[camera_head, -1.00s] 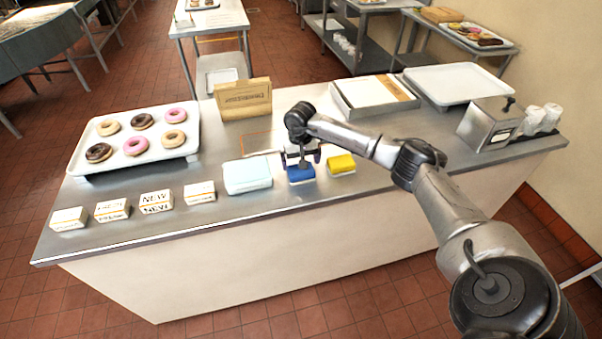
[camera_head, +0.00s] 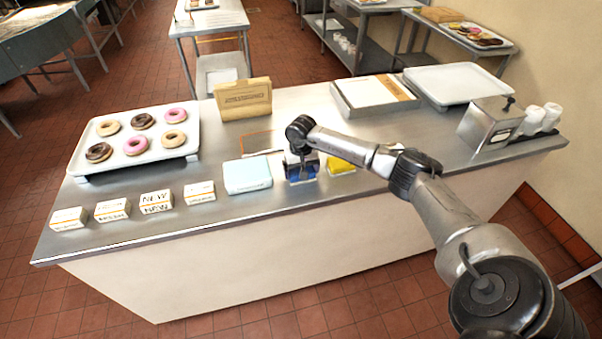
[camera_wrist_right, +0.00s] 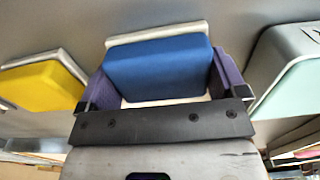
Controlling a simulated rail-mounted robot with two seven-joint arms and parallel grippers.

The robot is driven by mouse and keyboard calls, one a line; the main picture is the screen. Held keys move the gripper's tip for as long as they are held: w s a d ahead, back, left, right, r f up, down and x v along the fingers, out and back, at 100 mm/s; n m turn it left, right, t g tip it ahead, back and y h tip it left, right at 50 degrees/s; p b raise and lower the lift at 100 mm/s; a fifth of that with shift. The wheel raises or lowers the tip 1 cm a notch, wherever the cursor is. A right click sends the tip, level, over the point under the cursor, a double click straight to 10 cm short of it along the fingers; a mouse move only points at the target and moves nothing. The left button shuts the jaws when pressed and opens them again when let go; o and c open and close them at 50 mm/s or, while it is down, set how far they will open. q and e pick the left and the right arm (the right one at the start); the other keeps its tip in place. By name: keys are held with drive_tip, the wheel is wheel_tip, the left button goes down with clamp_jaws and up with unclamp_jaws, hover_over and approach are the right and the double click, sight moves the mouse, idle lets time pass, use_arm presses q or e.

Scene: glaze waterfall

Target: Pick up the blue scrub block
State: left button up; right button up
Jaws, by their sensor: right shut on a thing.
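The blue scrub block (camera_wrist_right: 158,68) has a white base and sits between the two purple finger pads of my right gripper (camera_wrist_right: 165,88) in the right wrist view. The pads press on its two sides. In the head view the blue block (camera_head: 301,179) is at the counter's front edge, between a pale blue block and a yellow one, partly hidden by my right gripper (camera_head: 301,168). I cannot tell whether it touches the counter. My left gripper is not in view.
The yellow block (camera_head: 340,165) is close on the right and the pale blue block (camera_head: 247,174) close on the left. Several small sign cards, a donut tray (camera_head: 187,152), a brown bag (camera_head: 243,100), a white box (camera_head: 365,98) and a metal dispenser (camera_head: 488,124) stand on the counter (camera_head: 230,220).

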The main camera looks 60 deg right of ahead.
drive_tip(key=shift+r, duration=0.1)
drive_tip(key=shift+r, duration=0.55)
drive_tip(key=r, duration=0.3)
drive_tip(key=shift+s+a+r, duration=0.15)
drive_tip(key=shift+s, duration=0.1)
drive_tip(key=s+a+r, duration=0.6)
drive_tip(key=s+a, duration=0.1)
drive_tip(key=s, duration=0.1)
drive_tip(key=shift+s+r, duration=0.2)
drive_tip(key=shift+s, duration=0.1)
